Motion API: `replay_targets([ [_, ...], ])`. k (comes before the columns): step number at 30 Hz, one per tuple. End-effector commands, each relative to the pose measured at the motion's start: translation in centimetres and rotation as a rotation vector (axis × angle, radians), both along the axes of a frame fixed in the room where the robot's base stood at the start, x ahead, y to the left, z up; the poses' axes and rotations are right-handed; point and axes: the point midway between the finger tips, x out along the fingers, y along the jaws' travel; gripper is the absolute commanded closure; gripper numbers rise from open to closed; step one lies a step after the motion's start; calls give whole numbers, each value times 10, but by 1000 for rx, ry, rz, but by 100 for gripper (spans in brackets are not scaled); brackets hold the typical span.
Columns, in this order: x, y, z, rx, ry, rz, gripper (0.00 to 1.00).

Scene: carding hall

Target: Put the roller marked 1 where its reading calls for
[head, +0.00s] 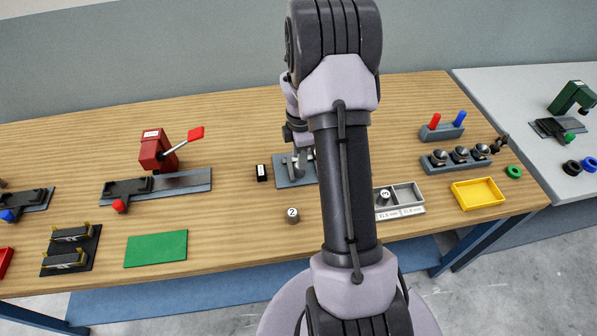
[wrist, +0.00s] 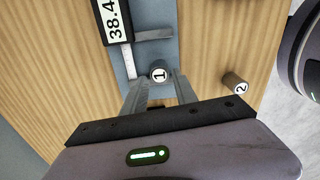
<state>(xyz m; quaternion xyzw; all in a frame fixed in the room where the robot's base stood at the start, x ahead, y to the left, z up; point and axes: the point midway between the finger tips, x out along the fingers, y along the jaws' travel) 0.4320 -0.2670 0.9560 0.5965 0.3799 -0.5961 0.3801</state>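The roller marked 1 (wrist: 160,74) stands on the grey-blue plate of the gauge (wrist: 118,66), by its jaws. The gauge's display (wrist: 117,18) shows 38.4, cut off at the frame edge. My gripper (wrist: 158,82) is open, with one finger on each side of roller 1 and small gaps visible. In the head view my arm hides roller 1 and part of the gauge plate (head: 284,183). A grey two-compartment tray (head: 408,211) has size labels on its front, too small to read surely. Roller 3 (head: 385,197) is in its left compartment.
Roller 2 (head: 292,215) stands on the bench in front of the gauge and right of my gripper in the wrist view (wrist: 235,84). A yellow tray (head: 478,194) is empty. A green mat (head: 156,248) and red press (head: 155,151) are at left.

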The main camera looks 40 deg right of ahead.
Motion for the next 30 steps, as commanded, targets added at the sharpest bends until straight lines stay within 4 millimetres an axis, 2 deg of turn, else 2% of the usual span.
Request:
replay_targets([
  [4, 1, 0, -31, 1, 2, 0, 66],
  [7, 1, 0, -47, 0, 1, 0, 66],
  [13, 1, 0, -46, 0, 0, -1, 66],
  [18, 1, 0, -46, 0, 0, 0, 99],
  [30, 2, 0, -43, 0, -1, 0, 100],
])
